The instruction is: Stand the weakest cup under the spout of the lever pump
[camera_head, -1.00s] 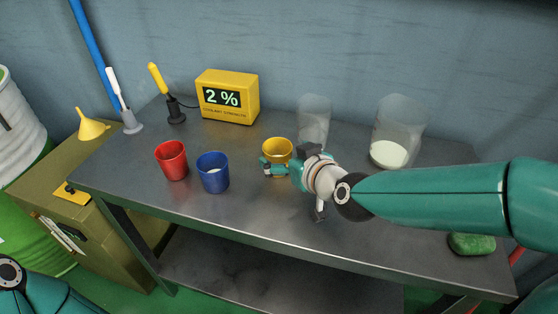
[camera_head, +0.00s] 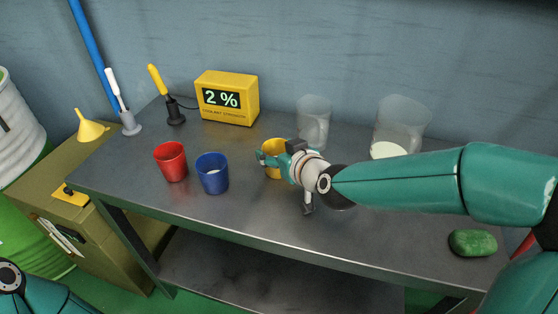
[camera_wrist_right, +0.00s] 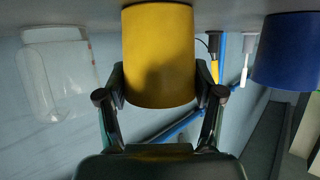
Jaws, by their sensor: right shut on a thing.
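My right gripper (camera_head: 277,156) is shut on a yellow cup (camera_head: 272,171), which stands upright on the cart top. In the right wrist view, which is upside down, the yellow cup (camera_wrist_right: 158,45) sits between the two fingers (camera_wrist_right: 160,85). The blue cup (camera_wrist_right: 287,50) also shows in the wrist view. A yellow display (camera_head: 228,98) reads 2 % and is labelled coolant strength. I cannot make out a lever pump. My left gripper is out of view.
A yellow-handled probe (camera_head: 157,80) and a white-handled tool (camera_head: 113,85) stand in holders at the back left. Two clear jars (camera_head: 313,115) (camera_head: 402,115) stand at the back. A green lump (camera_head: 473,242) lies front right. The front middle of the cart top is clear.

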